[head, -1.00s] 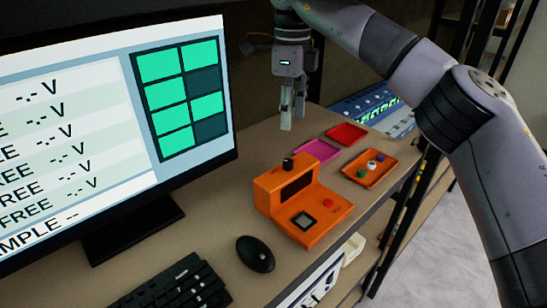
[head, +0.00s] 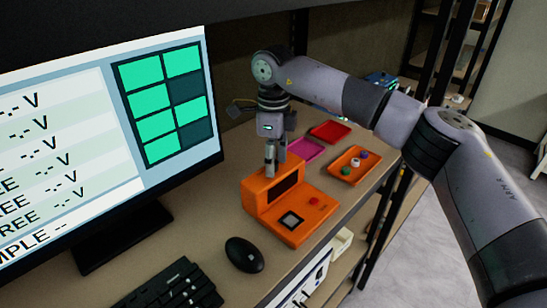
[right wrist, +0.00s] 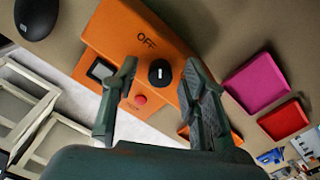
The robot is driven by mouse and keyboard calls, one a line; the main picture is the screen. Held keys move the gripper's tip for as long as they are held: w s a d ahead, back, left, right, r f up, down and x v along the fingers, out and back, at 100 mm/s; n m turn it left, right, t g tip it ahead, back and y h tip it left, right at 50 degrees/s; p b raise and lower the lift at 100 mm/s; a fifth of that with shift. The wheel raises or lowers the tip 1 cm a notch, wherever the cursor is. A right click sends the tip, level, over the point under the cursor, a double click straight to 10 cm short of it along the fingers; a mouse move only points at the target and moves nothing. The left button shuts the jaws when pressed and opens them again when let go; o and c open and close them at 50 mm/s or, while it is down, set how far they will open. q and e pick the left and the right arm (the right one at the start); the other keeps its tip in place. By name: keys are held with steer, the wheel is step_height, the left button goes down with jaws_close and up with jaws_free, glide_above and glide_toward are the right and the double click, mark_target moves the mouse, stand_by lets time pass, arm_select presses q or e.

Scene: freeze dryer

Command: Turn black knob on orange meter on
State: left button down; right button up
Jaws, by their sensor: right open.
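The orange meter (head: 300,215) stands on the bench right of the monitor, with a dark display, a square dark button and a red button. It also shows in the right wrist view (right wrist: 115,35). Its black knob (right wrist: 160,72) has a white mark and sits near the printed word OFF. In the head view the knob is hidden behind my right gripper (head: 275,170), which points down at the meter's top. In the right wrist view my right gripper (right wrist: 158,95) is open, its fingers on either side of the knob with gaps. My left gripper is not in view.
A black mouse (head: 244,254) and keyboard (head: 170,290) lie in front of the monitor (head: 110,140). Behind the meter are a pink tray (head: 305,150), a red tray (head: 330,131) and an orange tray (head: 340,172) with small coloured items.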

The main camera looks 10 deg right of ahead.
jaws_close()
stand_by(0.4)
steer(key=shift+m, duration=0.3)
steer(key=m+b, duration=0.1)
steer(key=m, duration=0.1)
steer(key=shift+m+b, duration=0.3)
steer(key=shift+m, duration=0.1)
steer(key=m+b, duration=0.1)
steer(key=m, duration=0.3)
steer(key=shift+w+m, duration=0.1)
steer(key=shift+m, duration=0.2)
steer(key=m+b, duration=0.2)
steer(key=m, duration=0.2)
steer(key=shift+r, duration=0.1)
steer(key=shift+m+b, duration=0.35)
steer(key=shift+m, duration=1.55)
